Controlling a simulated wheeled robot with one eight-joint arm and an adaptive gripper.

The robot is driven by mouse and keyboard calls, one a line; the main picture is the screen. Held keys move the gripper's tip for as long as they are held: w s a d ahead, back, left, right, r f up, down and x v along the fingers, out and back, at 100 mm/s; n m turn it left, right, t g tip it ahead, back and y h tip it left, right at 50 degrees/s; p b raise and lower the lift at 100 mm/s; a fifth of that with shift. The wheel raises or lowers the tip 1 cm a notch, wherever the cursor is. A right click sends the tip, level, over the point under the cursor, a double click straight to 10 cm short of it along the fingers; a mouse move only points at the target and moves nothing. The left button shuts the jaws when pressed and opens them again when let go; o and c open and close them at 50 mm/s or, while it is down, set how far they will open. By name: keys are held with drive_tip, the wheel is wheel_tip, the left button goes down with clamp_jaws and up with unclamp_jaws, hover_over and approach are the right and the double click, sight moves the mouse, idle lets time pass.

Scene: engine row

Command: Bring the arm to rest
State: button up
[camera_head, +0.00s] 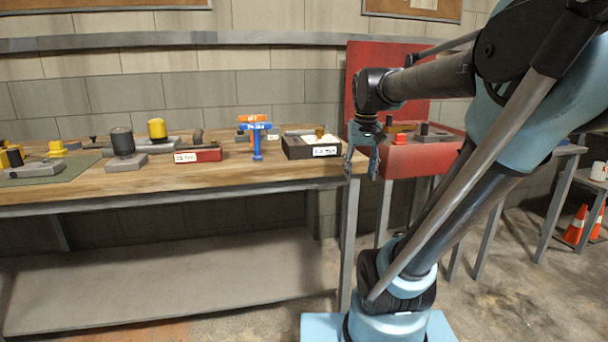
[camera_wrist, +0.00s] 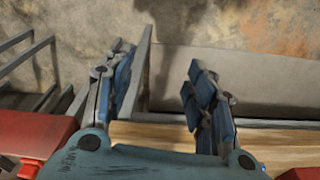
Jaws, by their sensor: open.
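My gripper (camera_head: 362,160) hangs pointing down at the right end of the wooden workbench (camera_head: 230,178), close to the bench's corner. In the wrist view the two blue fingers of my gripper (camera_wrist: 158,95) are spread apart with nothing between them. The bench's edge and the floor show beyond the fingertips. My arm is bent, reaching up from its base at the lower right and out toward the bench. I cannot tell whether the fingers touch the bench edge.
A black box with a label (camera_head: 311,147), a blue tool (camera_head: 257,140) and a red labelled block (camera_head: 198,155) stand on the bench near my gripper. A red toolbox (camera_head: 400,162) is behind my gripper. Orange cones (camera_head: 576,224) stand at the far right.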

drive_tip(key=s+d+f, duration=0.2)
drive_tip(key=s+f, duration=1.2)
drive_tip(key=f, duration=0.4)
drive_tip(key=shift+s+d+m+t, duration=0.15)
drive_tip(key=shift+s+m+t, duration=0.15)
drive_tip(key=shift+t, duration=0.1)
drive_tip(key=shift+f, duration=0.1)
drive_tip(key=shift+w+f, duration=0.2)
drive_tip(key=shift+w, duration=0.3)
